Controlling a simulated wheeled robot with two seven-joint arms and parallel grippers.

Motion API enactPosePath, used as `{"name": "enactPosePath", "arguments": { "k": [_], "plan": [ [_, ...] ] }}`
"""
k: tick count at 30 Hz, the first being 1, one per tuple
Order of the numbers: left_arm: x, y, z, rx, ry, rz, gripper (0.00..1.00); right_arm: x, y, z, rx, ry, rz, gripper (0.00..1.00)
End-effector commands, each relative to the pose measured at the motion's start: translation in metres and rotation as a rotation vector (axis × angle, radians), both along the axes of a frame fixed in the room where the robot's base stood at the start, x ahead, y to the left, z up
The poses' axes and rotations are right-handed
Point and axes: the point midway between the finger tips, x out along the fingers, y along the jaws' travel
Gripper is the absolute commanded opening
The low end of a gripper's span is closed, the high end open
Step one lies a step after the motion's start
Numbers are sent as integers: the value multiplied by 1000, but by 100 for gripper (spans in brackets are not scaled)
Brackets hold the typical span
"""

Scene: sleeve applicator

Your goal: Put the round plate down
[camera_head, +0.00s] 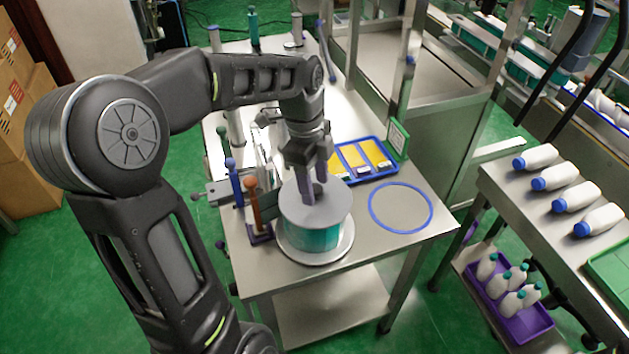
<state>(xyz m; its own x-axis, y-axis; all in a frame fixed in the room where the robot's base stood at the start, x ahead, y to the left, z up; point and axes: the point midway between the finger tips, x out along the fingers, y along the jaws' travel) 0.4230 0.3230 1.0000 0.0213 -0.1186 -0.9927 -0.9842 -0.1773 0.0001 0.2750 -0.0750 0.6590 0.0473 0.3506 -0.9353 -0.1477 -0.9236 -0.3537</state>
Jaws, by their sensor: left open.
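The round plate (335,211) is a flat grey disc. It lies level on top of a teal roll (310,239), covering its top. The roll stands on a wider pale round base (338,254) near the front of the metal table. My left gripper (314,196) points down over the middle of the plate with its fingers open. The fingertips are at or just above the plate's centre; I cannot tell whether they touch it. The gripper hides part of the plate's centre. My right gripper is out of view.
A blue ring (372,211) lies on the bare tabletop right of the roll. Behind it stands a blue-rimmed tray (352,180) with yellow contents. A brown-red post (254,207) and a blue post (235,184) stand close left. Several white bottles (565,185) lie on the right table.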

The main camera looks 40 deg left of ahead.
Motion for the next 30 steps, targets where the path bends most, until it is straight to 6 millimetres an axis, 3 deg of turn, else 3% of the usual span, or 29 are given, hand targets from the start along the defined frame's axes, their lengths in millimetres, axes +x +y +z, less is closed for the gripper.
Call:
{"name": "enactPosePath", "arguments": {
  "k": [5,11,22,24,30],
  "plan": [
    [0,0,5,0,-1,0,51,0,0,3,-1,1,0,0],
    [1,2,24,1,-4,0,51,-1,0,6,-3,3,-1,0],
    [-1,11,105,1,-5,0,51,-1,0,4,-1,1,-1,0],
    [-2,12,121,0,0,0,51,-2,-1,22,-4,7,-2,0],
    [-3,14,132,0,0,1,51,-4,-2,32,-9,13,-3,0]
  ]
}}
